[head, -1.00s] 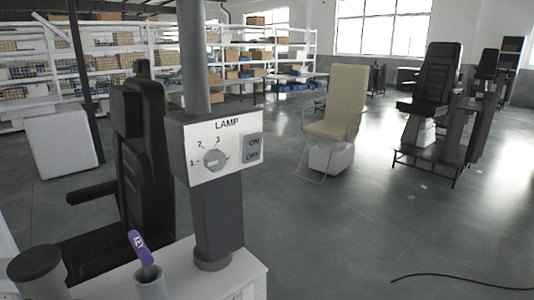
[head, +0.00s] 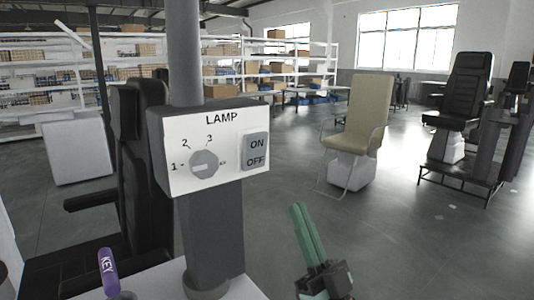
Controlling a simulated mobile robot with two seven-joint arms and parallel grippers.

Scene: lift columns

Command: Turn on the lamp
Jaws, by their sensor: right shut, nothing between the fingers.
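The lamp control box (head: 207,150) is mounted on a grey column and has a white face marked LAMP. A round grey dial (head: 204,163) with several marked positions sits on its left part. A grey rocker switch (head: 256,151) marked ON above and OFF below sits on its right part. My right gripper (head: 300,208) is at the lower right, below and to the right of the switch, apart from it. Its green fingers are together and point up, with nothing between them. My left gripper is out of view.
A purple piece marked KEY (head: 108,268) stands in a holder on the white stand at the lower left. A black chair (head: 140,180) is behind the column. A beige chair (head: 358,115) stands farther back.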

